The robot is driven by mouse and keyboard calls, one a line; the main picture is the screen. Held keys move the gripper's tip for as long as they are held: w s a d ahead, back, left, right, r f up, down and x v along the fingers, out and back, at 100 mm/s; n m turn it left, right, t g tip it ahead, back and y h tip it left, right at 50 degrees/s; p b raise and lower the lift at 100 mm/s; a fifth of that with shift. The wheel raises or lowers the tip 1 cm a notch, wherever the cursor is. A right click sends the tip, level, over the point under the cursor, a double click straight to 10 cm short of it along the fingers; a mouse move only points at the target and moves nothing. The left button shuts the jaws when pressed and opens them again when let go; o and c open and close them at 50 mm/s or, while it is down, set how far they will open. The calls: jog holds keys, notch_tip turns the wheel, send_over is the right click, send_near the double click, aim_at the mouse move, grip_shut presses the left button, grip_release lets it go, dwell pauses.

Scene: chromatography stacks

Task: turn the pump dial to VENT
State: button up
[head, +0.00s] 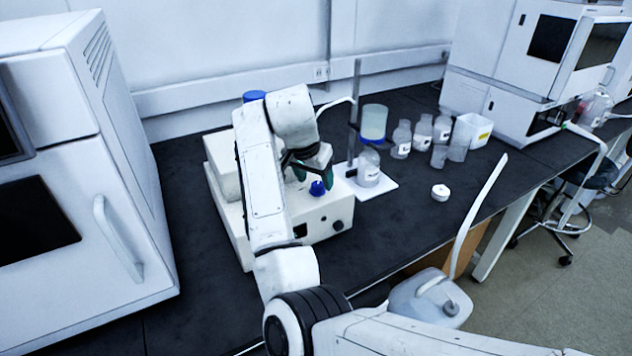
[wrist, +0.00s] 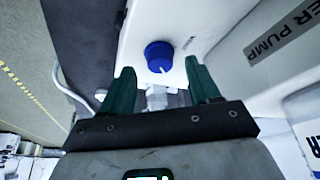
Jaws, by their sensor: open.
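The pump (head: 325,214) is a cream-white box on the black bench, partly hidden behind my arm in the head view. Its blue dial (head: 317,188) sits on the top near the front edge. In the wrist view the dial (wrist: 159,57) is a blue knob with a white pointer line running toward the lower right. No VENT mark is readable. My gripper (head: 313,172) is open just above the dial. In the wrist view its green fingers (wrist: 163,78) stand left and right of the dial, apart from it, with the dial just beyond the tips.
A label reading "PUMP" (wrist: 283,30) is on the pump's body. A stand with a glass bottle (head: 368,168) stands right of the pump. A large white instrument (head: 130,150) stands left. Bare bench shows in front right.

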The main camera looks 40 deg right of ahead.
jog(key=shift+x, duration=1.1)
jog(key=shift+c, duration=0.4)
jog(key=c, duration=1)
jog(key=shift+o, duration=0.2)
